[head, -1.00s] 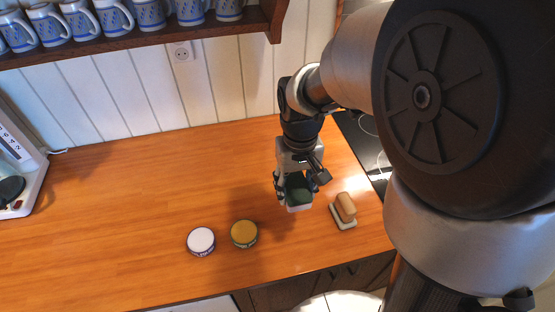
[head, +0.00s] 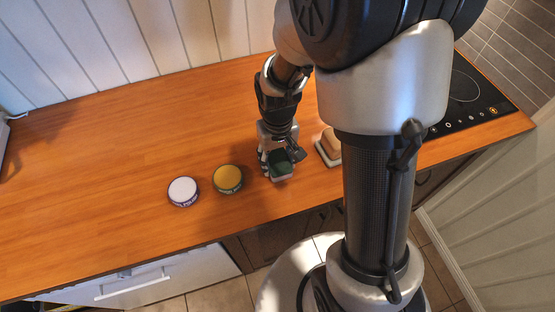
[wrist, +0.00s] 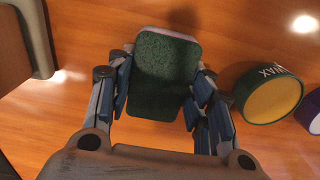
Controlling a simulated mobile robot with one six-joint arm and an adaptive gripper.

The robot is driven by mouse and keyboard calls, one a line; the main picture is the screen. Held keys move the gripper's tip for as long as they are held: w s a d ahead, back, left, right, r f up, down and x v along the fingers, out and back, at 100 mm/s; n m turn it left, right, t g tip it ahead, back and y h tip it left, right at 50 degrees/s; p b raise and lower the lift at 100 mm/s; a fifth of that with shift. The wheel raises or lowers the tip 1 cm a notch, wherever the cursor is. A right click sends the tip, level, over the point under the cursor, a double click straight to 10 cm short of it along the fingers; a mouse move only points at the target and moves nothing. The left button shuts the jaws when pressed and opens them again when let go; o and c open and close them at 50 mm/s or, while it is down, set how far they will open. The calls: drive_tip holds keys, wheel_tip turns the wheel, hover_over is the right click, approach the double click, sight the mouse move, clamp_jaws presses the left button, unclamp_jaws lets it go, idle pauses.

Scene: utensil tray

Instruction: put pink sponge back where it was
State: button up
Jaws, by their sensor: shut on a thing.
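The pink sponge (head: 281,166) has a dark green scouring face and shows only a pale pinkish edge. My gripper (head: 277,160) is shut on it, above the wooden counter near its front edge. In the wrist view the sponge (wrist: 165,75) sits between the two fingers of my gripper (wrist: 162,95), green face toward the camera, pale edge at the far end. I cannot tell whether its underside touches the counter.
A yellow-topped tin (head: 228,179) and a white-topped tin (head: 183,191) stand left of my gripper. A brown block on a pale dish (head: 328,147) is close on the right, partly hidden by my arm. The counter (head: 110,150) is clear at left; a black hob (head: 465,95) is at right.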

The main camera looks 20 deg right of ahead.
drive_tip(key=shift+f, duration=0.1)
drive_tip(key=o, duration=0.9)
wheel_tip(320, 180, up, 12)
drive_tip(key=p, duration=0.4)
wheel_tip(320, 180, up, 9)
drive_tip(key=t, duration=0.2)
hover_over(278, 160)
drive_tip(key=s, duration=0.5)
drive_tip(key=s+r+t, duration=0.1)
drive_tip(key=s, duration=0.2)
drive_tip(key=s+r, duration=0.2)
drive_tip(key=s, duration=0.1)
drive_tip(key=s+r+t, duration=0.1)
drive_tip(key=s+r, duration=0.1)
drive_tip(key=s, duration=0.2)
drive_tip(key=shift+t, duration=0.3)
